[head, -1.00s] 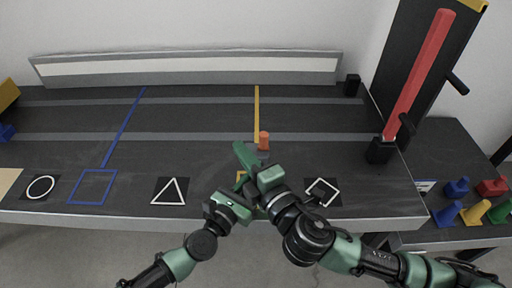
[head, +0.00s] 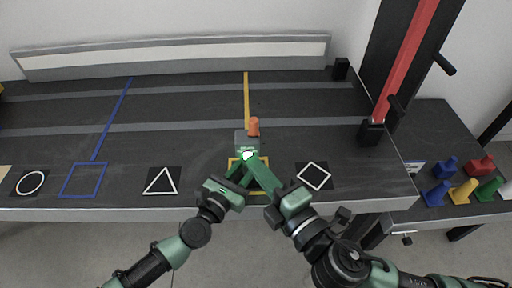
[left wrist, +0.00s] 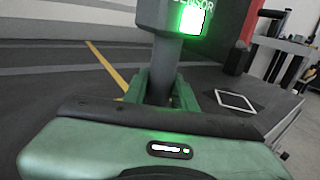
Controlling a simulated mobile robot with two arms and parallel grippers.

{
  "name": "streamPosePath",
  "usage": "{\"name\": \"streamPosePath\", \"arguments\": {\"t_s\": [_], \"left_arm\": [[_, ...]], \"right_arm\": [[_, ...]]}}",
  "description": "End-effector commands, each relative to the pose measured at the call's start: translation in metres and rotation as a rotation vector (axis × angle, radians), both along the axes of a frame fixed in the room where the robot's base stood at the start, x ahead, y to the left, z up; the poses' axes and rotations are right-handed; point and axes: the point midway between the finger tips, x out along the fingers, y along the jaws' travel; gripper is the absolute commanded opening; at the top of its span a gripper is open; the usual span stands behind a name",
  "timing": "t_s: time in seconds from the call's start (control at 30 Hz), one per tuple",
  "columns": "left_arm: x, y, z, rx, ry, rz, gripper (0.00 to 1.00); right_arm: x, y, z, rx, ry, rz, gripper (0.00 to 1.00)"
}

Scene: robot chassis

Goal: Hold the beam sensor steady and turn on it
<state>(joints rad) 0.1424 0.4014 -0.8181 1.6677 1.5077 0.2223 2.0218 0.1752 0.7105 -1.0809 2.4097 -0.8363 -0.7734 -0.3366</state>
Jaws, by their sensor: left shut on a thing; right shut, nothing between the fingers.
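The beam sensor (head: 246,138) is a grey box on a post, standing at the yellow square on the dark table.
An orange piece (head: 254,126) shows at the top of the sensor. A yellow line (head: 246,88) runs back from there. A white diamond mark (head: 313,176) and a triangle mark (head: 160,181) lie on either side. Colored pieces (head: 463,190) stand on the right table.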

Motion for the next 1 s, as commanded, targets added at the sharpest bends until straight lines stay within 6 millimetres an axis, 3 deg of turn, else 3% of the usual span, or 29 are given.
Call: {"name": "streamPosePath", "arguments": {"t_s": [0.03, 0.1, 0.53, 1.0], "left_arm": [[-0.001, -0.001, -0.001, 0.0, 0.001, -0.002, 0.35], [-0.001, 0.0, -0.001, 0.0, 0.001, -0.002, 0.52], [-0.007, 0.005, -0.001, 0.001, 0.002, 0.0, 0.52], [-0.083, 0.055, -0.001, 0.002, 0.002, -0.002, 0.52]], "right_arm": [[0.0, 0.0, 0.0, 0.0, 0.0, 0.0, 0.0], [0.0, 0.0, 0.0, 0.0, 0.0, 0.0, 0.0], [0.0, 0.0, 0.0, 0.0, 0.0, 0.0, 0.0], [0.0, 0.0, 0.0, 0.0, 0.0, 0.0, 0.0]]}}
